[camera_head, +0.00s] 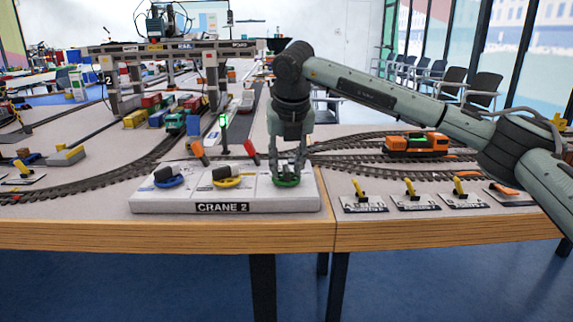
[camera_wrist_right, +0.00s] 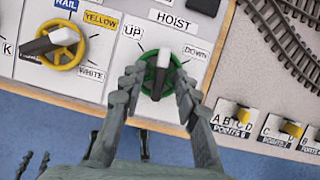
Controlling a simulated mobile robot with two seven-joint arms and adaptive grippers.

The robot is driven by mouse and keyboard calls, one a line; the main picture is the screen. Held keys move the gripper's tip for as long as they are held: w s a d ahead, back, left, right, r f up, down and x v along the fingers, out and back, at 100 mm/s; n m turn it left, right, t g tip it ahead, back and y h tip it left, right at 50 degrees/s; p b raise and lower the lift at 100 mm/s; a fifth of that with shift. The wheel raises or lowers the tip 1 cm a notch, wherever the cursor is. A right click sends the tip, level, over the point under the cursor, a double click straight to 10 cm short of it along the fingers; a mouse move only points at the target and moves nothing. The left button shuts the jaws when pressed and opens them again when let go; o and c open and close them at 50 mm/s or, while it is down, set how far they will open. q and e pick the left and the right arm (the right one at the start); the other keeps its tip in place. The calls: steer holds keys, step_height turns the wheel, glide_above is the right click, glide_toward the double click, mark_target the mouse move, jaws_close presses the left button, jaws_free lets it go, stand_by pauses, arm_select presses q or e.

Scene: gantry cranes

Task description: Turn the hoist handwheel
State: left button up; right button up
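The hoist handwheel is a green wheel with a black and white handle (camera_wrist_right: 162,70), marked HOIST, UP and DOWN in the right wrist view. In the head view the green wheel (camera_head: 286,182) is the rightmost on the CRANE 2 panel (camera_head: 170,203). My right gripper (camera_head: 290,165) points down over it. In the wrist view its fingers (camera_wrist_right: 158,80) are apart, one on each side of the wheel; I cannot tell whether they touch the rim. My left gripper (camera_wrist_right: 33,162) seems to show small at the lower left of the wrist view, fingers apart, over the blue floor.
A yellow wheel (camera_head: 227,178) and a blue wheel (camera_head: 168,177) sit left of the green one. Small yellow switch levers (camera_head: 360,192) line the right. A gantry crane (camera_head: 210,75) and tracks lie behind.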

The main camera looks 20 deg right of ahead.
steer(key=shift+c, duration=0.6)
jaws_close()
